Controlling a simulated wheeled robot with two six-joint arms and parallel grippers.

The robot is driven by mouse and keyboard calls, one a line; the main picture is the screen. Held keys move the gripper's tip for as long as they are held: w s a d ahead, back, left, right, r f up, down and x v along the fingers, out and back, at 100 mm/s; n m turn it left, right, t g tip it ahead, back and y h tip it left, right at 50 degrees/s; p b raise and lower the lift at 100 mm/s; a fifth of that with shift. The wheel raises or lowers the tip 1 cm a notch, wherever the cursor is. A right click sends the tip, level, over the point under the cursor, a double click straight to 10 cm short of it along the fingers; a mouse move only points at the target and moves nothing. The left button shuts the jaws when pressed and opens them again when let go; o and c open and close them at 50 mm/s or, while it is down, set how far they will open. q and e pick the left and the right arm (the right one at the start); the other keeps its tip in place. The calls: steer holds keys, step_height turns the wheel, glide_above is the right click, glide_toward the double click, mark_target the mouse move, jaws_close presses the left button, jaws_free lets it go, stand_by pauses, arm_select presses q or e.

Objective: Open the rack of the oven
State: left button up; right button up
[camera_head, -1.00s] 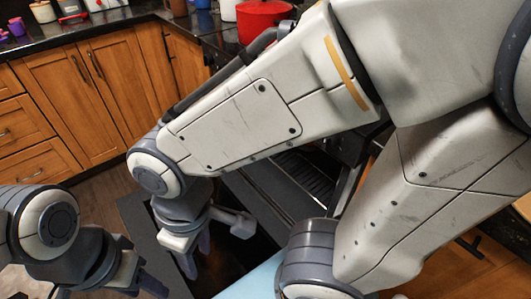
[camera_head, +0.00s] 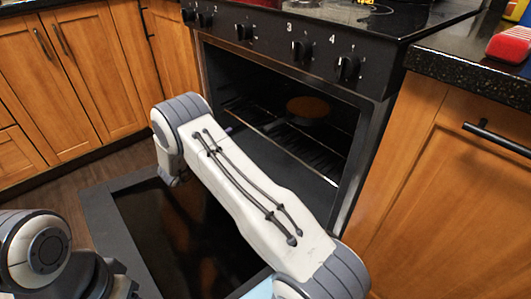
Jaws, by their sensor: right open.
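The oven (camera_head: 372,160) stands with its door (camera_head: 100,215) lowered open toward me. A wire rack (camera_head: 318,160) lies inside the cavity. A dark round pan with a brown filling (camera_head: 308,107) sits on it, toward the back. My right arm reaches across the opening and covers part of the rack and door. Only a small part of my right gripper (camera_head: 170,179) shows below the arm's far joint, at the left of the opening. It is open; its fingers are mostly hidden, so contact with the rack cannot be told. My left gripper (camera_head: 108,280) is partly cut off at the bottom left.
Wooden cabinets (camera_head: 70,80) stand to the left and another cabinet (camera_head: 440,200) to the right of the oven. Control knobs (camera_head: 303,48) line the oven's front above the cavity. A red sponge-like item (camera_head: 510,44) lies on the right counter. Floor shows left of the door.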

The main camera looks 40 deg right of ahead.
mark_target(267, 138)
steer(key=s+d+f+m+g+h+b, duration=0.1)
steer(key=s+d+f+m+g+h, duration=0.1)
steer(key=s+d+f+m+g, duration=0.25)
steer(key=shift+n+t, duration=0.35)
steer(key=d+b, duration=0.1)
steer(key=d, duration=0.2)
steer(key=d+b, duration=0.1)
steer(key=d, duration=0.2)
steer(key=d+b, duration=0.1)
steer(key=d, duration=0.2)
steer(key=shift+w+d+r+b, duration=0.1)
steer(key=shift+d+r+b, duration=0.2)
steer(key=shift+d+r, duration=0.1)
arm_select(q)
step_height(267, 138, down, 6)
steer(key=shift+r, duration=0.2)
arm_select(e)
jaws_close()
steer(key=shift+f, duration=0.1)
